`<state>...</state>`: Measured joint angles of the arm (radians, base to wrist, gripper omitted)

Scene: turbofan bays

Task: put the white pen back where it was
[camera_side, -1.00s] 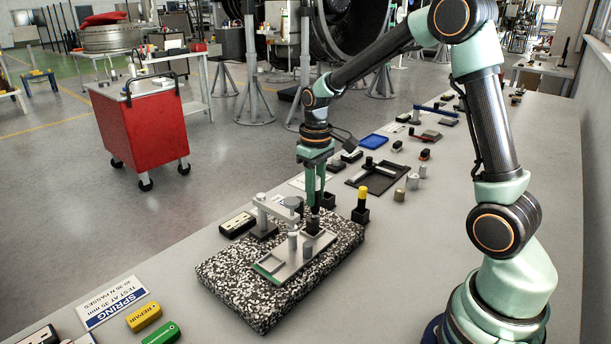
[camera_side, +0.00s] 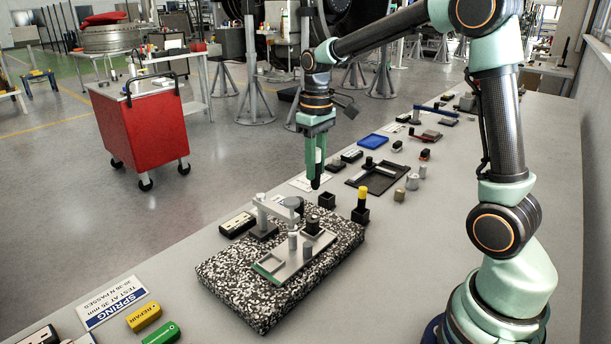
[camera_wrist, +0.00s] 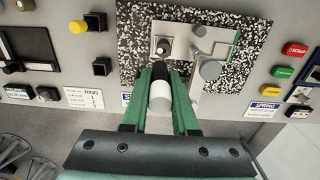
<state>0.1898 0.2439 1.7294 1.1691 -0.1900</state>
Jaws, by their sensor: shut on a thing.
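My gripper (camera_side: 316,160) is shut on the white pen (camera_side: 319,156) and holds it upright with its dark end down, in the air above the granite block's back edge. In the wrist view the white pen (camera_wrist: 160,98) shows between the two green fingers. An empty-looking black square holder (camera_side: 327,201) stands below and slightly right of the pen; it also shows in the wrist view (camera_wrist: 102,66). A yellow-topped pen (camera_side: 362,194) stands in a similar black holder (camera_side: 360,215) to the right. The pen's dark tip is clear of every surface.
The speckled granite block (camera_side: 225,282) carries a grey fixture plate (camera_side: 285,262) with posts and an arm. A dark tray (camera_side: 373,181) and a blue tray (camera_side: 372,141) lie farther back.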

